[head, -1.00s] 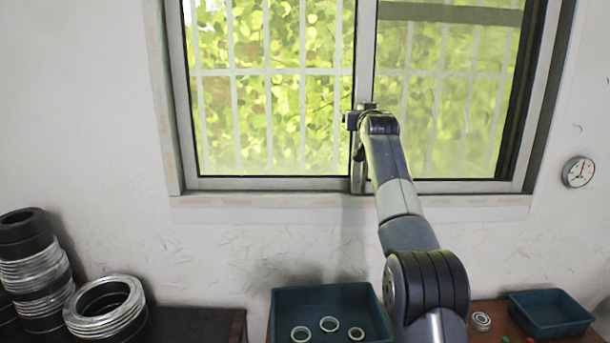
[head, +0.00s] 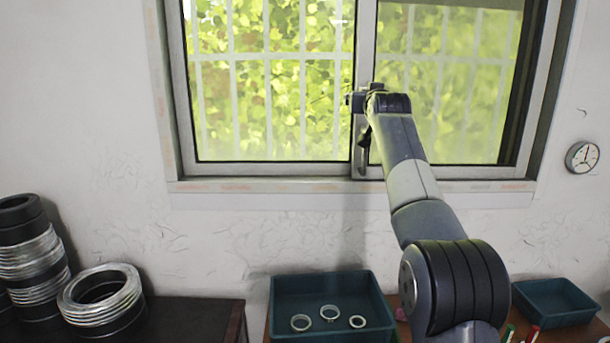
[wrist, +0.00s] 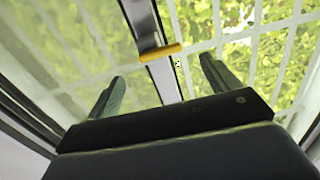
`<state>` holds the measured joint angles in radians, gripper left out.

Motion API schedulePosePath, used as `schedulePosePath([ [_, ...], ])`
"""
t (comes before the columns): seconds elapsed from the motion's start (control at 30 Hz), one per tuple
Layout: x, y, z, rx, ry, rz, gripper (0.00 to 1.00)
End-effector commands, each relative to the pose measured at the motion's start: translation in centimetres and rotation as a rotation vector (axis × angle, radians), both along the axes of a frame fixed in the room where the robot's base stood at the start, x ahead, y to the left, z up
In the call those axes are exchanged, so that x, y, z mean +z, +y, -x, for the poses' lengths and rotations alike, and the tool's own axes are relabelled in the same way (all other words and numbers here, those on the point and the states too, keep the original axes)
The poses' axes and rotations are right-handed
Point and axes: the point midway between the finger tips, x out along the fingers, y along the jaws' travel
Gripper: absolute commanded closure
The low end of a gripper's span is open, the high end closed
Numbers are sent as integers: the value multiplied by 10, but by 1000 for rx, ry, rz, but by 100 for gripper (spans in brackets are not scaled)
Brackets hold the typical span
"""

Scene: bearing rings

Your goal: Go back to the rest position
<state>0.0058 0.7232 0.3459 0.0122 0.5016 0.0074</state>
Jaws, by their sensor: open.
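My gripper (wrist: 160,85) shows in the wrist view with its two fingers spread wide apart and nothing between them. Behind it are the window panes and the grey middle frame bar. In the head view my arm reaches up in front of the window (head: 270,90), its end near the middle frame bar. The gripper's fingers cannot be made out clearly there. A teal tray (head: 285,290) stands below on the table, with three metal rings (head: 330,312) lying apart in it.
A smaller teal tray (head: 560,318) stands at the right, near red and green pens (head: 531,332). Stacked rings (head: 100,297) and a taller stack (head: 30,255) stand at the left. A round gauge (head: 582,157) hangs on the wall. A yellow handle-like bar (wrist: 160,53) shows beyond the fingers.

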Motion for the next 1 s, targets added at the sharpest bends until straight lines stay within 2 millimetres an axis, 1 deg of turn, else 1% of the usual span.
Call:
schedulePosePath([
  [0.03, -3, 0, 8, 0, -2, 0, 16],
  [0.4, -3, 0, 54, 0, -1, 0, 16],
  [0.43, 1, 0, 45, 0, 3, 0, 16],
  [0.5, 3, 0, 34, 0, 3, 0, 16],
  [1.0, 4, 0, -27, 0, 2, 0, 16],
])
